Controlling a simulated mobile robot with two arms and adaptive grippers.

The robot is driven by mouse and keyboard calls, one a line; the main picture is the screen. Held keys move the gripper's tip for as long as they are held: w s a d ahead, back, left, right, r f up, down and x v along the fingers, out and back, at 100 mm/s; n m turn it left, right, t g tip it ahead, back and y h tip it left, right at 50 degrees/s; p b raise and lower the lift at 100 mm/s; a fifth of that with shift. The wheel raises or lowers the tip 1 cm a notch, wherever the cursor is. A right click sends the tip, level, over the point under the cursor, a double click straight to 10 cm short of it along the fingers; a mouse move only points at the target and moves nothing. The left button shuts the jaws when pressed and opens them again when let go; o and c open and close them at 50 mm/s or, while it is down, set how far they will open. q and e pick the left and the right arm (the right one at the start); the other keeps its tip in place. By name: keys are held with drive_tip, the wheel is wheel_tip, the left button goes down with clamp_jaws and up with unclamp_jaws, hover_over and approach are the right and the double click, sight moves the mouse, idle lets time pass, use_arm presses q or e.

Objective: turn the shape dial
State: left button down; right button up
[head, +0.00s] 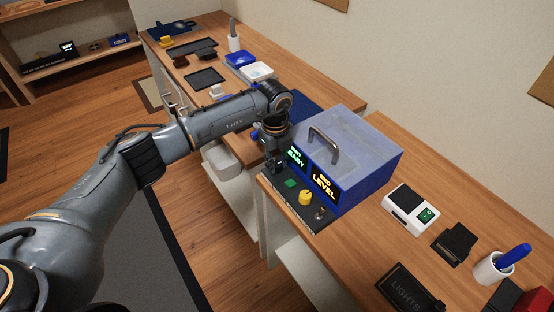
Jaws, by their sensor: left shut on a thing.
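A blue box (352,150) with a grey carry handle stands on the wooden counter. Its front has two lit displays, and a dark control ledge (292,204) juts out below them. The ledge carries a green square piece (291,183), a yellow round knob (305,198) and a small metal switch (321,213). My left gripper (277,170) points down at the ledge's left end, beside the green piece. It is shut on a control there, apparently the shape dial, which the fingers hide. My right gripper is out of view.
To the right on the counter are a white switch box (410,208), a dark block (454,243) and a white cup (494,267) with a blue item. Trays and small containers lie on the counter farther back. Open wooden floor lies left.

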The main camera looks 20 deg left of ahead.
sight(276, 164)
use_arm(q)
drive_tip(key=shift+n, duration=0.9)
drive_tip(key=c, duration=1.1)
unclamp_jaws()
drive_tip(key=shift+o, duration=0.2)
drive_tip(key=shift+a, duration=0.1)
drive_tip(key=shift+r, duration=0.2)
drive_tip(key=shift+s+r, duration=0.15)
drive_tip(key=shift+r, duration=3.7)
drive_tip(key=shift+f, duration=0.1)
